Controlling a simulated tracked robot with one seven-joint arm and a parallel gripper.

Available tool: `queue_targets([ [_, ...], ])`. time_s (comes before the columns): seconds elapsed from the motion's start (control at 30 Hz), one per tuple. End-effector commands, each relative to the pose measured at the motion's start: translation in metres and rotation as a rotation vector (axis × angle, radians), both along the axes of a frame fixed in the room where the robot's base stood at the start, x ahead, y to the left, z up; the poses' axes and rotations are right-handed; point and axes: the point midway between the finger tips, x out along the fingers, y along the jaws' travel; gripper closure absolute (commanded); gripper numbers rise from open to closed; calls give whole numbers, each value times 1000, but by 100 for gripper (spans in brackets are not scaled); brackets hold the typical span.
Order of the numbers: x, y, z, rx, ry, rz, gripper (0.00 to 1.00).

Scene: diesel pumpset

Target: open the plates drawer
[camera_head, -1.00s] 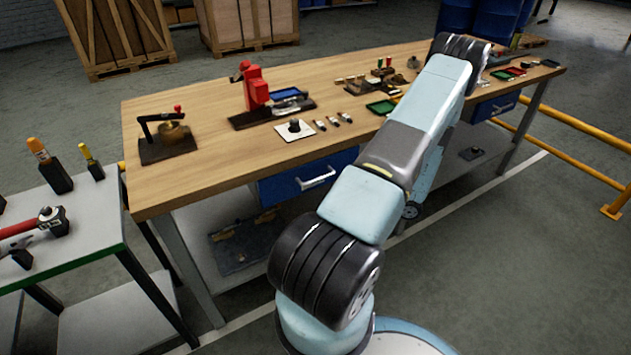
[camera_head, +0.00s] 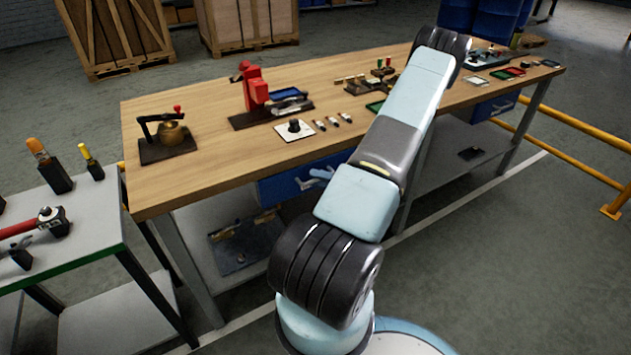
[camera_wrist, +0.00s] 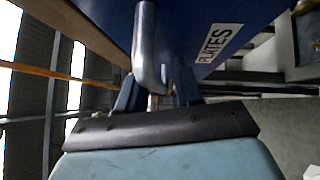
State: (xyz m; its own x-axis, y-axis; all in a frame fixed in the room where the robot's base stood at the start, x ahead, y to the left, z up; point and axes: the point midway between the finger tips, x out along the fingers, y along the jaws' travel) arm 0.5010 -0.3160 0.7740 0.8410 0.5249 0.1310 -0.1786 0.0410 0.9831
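The blue plates drawer (camera_head: 275,191) is under the front edge of the wooden workbench in the head view and looks shut. In the wrist view its blue front (camera_wrist: 195,22) carries a white label reading PLATES. Its grey bar handle (camera_wrist: 146,45) runs down the middle of the wrist view. In the head view my gripper (camera_head: 318,177) shows at the drawer front, and my arm hides the drawer's right part.
The wooden workbench (camera_head: 225,160) holds a red press (camera_head: 254,88), a brass-pot fixture (camera_head: 172,133) and small parts. A second blue drawer (camera_head: 494,107) is at its right end. A grey side table (camera_head: 85,215) stands left. Floor in front of the bench is clear on the right.

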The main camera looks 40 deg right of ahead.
Motion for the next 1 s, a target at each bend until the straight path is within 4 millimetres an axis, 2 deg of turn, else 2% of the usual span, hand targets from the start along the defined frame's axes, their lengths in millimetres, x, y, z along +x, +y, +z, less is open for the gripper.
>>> queue_targets([
  [0.03, 0, 0, 0, 0, 0, 0, 70],
  [0.37, 0, 0, 0, -1, 1, 0, 100],
  [0.73, 0, 0, -2, 0, 4, 0, 100],
  [0.77, -1, 15, -2, 6, 6, 2, 100],
  [0.83, 0, 8, -2, 1, 6, 3, 100],
  [1.0, -8, 5, -2, 0, 7, 4, 100],
])
